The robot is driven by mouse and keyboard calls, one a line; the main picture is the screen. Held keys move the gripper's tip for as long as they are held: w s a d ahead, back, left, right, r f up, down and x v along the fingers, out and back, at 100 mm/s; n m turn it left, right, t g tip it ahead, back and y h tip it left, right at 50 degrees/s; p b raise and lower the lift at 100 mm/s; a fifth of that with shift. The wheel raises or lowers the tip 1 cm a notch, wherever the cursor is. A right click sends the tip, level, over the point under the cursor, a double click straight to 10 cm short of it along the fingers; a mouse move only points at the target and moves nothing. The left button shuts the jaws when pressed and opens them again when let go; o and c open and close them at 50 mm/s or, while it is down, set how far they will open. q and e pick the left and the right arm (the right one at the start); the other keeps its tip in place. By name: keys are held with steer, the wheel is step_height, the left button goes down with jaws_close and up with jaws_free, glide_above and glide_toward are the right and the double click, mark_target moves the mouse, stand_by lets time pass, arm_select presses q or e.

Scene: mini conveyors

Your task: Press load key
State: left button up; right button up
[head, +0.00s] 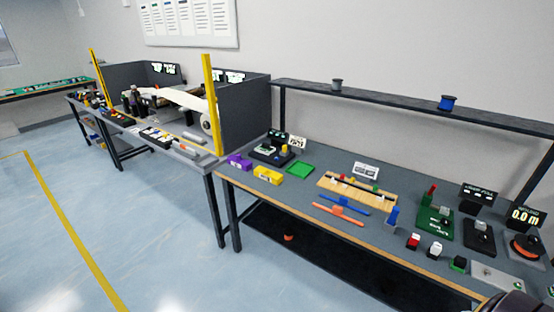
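No key in the head view carries a label I can read as load, so I cannot tell which one it is. Near the front edge of the right-hand table stand a small key block with a red top (413,241), one with a white top (435,250) and a dark one with green on it (458,264). To their right lies a grey plate (489,274) with a small green spot. Neither gripper can be made out. A dark rounded shape cut off at the bottom right corner cannot be identified.
The right-hand table (262,198) also holds a green fixture (436,222), a "0.0 m" display (524,216), a wooden board (345,189) and yellow block (268,175). A raised shelf (400,104) runs behind. The blue floor (140,220) at left is open.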

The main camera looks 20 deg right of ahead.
jaws_close()
steer(key=shift+d, duration=0.1)
stand_by(1.0)
